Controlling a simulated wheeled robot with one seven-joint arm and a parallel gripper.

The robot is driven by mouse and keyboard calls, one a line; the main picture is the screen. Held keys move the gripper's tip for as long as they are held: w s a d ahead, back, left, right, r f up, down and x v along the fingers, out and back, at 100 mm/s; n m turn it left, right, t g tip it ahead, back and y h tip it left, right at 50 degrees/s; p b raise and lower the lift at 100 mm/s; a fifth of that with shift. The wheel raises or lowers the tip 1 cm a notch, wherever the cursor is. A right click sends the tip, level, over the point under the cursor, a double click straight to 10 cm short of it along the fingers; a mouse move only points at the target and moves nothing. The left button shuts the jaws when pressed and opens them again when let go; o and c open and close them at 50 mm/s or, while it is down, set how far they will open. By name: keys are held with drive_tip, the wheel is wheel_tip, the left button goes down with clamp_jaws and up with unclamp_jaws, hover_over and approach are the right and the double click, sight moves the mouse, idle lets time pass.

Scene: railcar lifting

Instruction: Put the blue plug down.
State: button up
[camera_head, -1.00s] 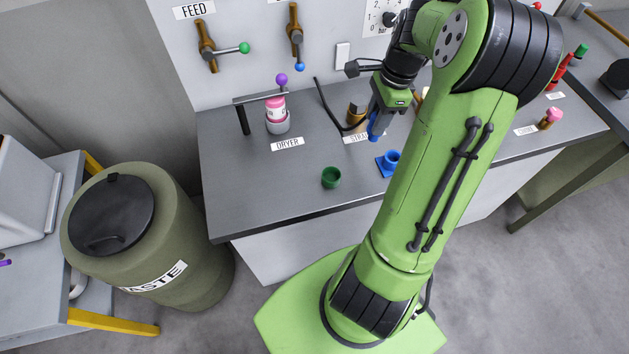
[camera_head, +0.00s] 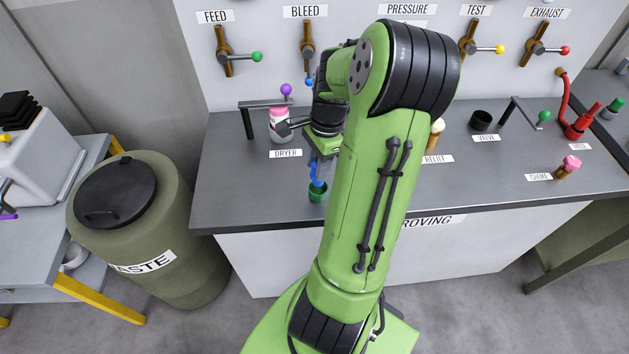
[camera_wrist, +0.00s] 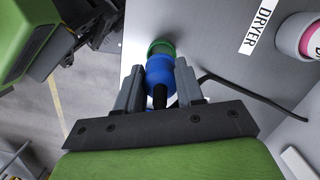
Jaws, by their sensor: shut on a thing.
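My gripper (camera_head: 317,164) is shut on the blue plug (camera_head: 318,181), over the near part of the bench. In the wrist view, the blue plug (camera_wrist: 159,73) sits between the two fingers of my gripper (camera_wrist: 160,84). A green cup (camera_head: 318,194) stands on the bench directly below the plug. In the wrist view the green cup (camera_wrist: 160,47) shows just past the plug's end. I cannot tell whether the plug's tip is inside the cup or just above it.
A pink-and-white bottle (camera_head: 279,121) stands behind the DRYER label (camera_head: 286,154), under a black bracket (camera_head: 249,123). The grey bench (camera_head: 240,192) is bare left of the cup. My arm hides the bench to the right. A waste bin (camera_head: 150,225) stands at left.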

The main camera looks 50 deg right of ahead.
drive_tip(key=shift+f+b, duration=0.35)
drive_tip(key=shift+f, duration=1.65)
drive_tip(key=shift+f, duration=0.2)
drive_tip(key=o, duration=1.1)
drive_tip(key=shift+r, duration=0.1)
